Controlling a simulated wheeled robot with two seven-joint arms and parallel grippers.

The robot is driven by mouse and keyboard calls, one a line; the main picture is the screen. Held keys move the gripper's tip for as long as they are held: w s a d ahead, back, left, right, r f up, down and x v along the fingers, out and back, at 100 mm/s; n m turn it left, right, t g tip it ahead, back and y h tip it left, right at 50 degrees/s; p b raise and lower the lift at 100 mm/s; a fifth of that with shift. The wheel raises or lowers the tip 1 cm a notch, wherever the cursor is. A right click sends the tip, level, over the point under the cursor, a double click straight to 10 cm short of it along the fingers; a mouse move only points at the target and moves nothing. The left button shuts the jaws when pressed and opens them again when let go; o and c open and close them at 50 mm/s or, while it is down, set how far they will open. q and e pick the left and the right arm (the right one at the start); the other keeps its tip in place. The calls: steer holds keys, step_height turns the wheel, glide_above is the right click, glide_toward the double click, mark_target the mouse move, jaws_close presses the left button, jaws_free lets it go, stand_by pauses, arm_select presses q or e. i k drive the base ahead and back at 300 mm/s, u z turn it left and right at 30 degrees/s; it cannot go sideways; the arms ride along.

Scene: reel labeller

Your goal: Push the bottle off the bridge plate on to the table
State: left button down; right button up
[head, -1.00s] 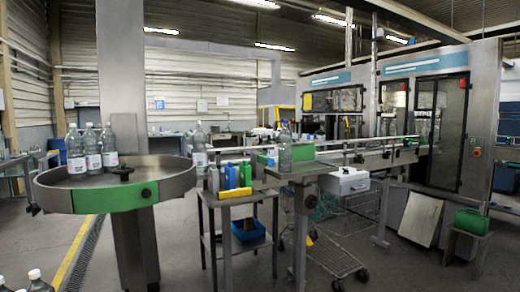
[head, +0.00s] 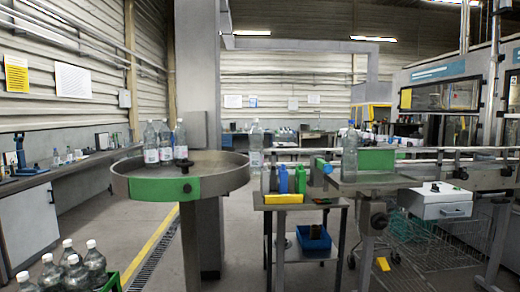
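The round table (head: 224,182) has a raised grey rim with a green front panel. Three clear bottles (head: 166,143) with white labels stand together on its left-to-middle part. A single clear labelled bottle (head: 256,146) stands upright at the gap between the round table's right edge and the conveyor. The plate under it is too small to make out, and its base is partly hidden. Another clear bottle (head: 349,153) stands upright on the conveyor end (head: 375,180), further right. Neither of my grippers is in view.
A low side table (head: 300,206) with coloured containers and a blue bin (head: 313,237) stands between round table and conveyor. A green crate (head: 110,284) of bottles is at lower left. A workbench (head: 60,178) runs along the left wall. Floor before the round table looks clear.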

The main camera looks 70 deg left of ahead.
mark_target(256, 135)
steer(key=u, duration=0.7)
steer(key=i, duration=0.75)
steer(key=u, duration=0.9)
